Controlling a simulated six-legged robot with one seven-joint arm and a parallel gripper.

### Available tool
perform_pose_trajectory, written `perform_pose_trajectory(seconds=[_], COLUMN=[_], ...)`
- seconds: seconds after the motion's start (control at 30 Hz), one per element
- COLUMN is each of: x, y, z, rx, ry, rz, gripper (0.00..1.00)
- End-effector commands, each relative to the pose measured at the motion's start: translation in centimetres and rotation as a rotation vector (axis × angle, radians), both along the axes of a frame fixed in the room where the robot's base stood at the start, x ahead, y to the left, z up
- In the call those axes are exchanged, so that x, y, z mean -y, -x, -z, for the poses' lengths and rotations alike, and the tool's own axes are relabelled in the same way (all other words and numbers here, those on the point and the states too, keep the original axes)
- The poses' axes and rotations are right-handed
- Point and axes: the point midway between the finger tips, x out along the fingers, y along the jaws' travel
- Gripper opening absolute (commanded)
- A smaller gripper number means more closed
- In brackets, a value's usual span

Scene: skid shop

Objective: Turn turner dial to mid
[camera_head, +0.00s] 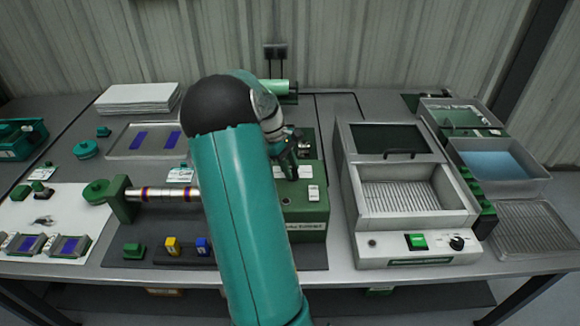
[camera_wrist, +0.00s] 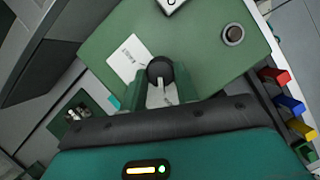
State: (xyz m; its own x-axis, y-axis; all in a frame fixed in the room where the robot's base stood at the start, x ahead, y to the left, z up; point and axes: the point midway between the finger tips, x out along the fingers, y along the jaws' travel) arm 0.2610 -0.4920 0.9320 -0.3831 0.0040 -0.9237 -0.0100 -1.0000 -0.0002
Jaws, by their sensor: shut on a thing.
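The turner is a green box (camera_head: 308,222) right of my arm in the head view, and its green top panel (camera_wrist: 200,40) fills much of the wrist view. A round black dial (camera_wrist: 160,68) with a pale mark at its lower side sits on the panel beside a white label. My gripper (camera_wrist: 158,88) has its green fingers on either side of the dial and is shut on it. In the head view my gripper (camera_head: 288,165) is over the box's top and hides the dial. The dial's exact setting cannot be read.
On the box are a white rocker switch (camera_head: 313,193) and a round metal button (camera_wrist: 232,35). A banded shaft (camera_head: 165,194) lies to the left. Yellow (camera_head: 172,246) and blue (camera_head: 203,246) blocks sit in front.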

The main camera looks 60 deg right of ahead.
Motion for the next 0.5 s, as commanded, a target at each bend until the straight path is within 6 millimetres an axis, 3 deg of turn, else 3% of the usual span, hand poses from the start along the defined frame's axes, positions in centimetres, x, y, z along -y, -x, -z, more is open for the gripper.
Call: perform_pose_trajectory(seconds=[0.5], x=[0.45], y=[0.04], z=[-0.04], rx=[0.002], ry=[0.001], rz=[0.430], gripper=[0.07])
